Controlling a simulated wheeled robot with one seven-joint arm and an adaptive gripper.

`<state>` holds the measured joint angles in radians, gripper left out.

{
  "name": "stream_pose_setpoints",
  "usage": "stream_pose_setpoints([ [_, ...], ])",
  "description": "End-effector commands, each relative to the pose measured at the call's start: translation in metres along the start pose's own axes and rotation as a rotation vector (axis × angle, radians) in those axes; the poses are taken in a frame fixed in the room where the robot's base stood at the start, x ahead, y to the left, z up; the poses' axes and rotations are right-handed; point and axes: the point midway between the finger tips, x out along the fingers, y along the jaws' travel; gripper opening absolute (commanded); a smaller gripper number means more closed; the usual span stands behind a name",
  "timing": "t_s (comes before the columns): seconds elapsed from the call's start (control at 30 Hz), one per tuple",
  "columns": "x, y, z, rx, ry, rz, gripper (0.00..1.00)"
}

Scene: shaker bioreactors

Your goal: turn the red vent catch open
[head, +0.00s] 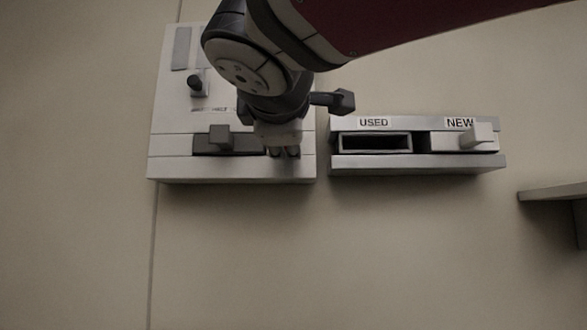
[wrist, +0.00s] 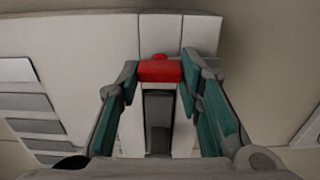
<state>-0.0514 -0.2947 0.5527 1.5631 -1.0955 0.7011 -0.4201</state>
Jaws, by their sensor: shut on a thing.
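The red vent catch (wrist: 160,71) shows in the wrist view on the face of the pale wall unit (wrist: 85,55). It lies crosswise, with a small round red part at its top. My gripper (wrist: 159,73) has its two fingertips on either side of the catch and is shut on it. In the head view my gripper (head: 284,153) is at the lower right of the pale unit (head: 172,144). There the catch is hidden behind my gripper.
A dark slot piece with a block handle (head: 219,137) and a black knob (head: 196,84) are on the unit left of my gripper. To the right is a box with slots marked USED (head: 372,142), which looks empty, and NEW (head: 450,142), filled by a pale handled piece. A shelf (head: 555,192) juts in at far right.

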Motion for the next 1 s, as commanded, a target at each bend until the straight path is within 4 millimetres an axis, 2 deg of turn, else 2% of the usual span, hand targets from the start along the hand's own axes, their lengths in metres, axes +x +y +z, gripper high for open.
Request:
stream_pose_setpoints([
  [0.27, 0.0, -0.001, -0.001, -0.004, 0.001, -0.002, 0.05],
  [0.3, 0.0, -0.001, -0.001, -0.003, 0.001, -0.002, 0.35],
  [0.4, 0.0, -0.001, -0.001, -0.003, 0.001, -0.002, 0.53],
  [0.77, -0.004, 0.0, -0.001, -0.001, 0.001, 0.001, 0.53],
  [0.87, -0.015, 0.001, -0.001, 0.0, 0.002, 0.002, 0.53],
  [1.0, -0.041, 0.001, -0.001, 0.0, 0.003, 0.003, 0.53],
])
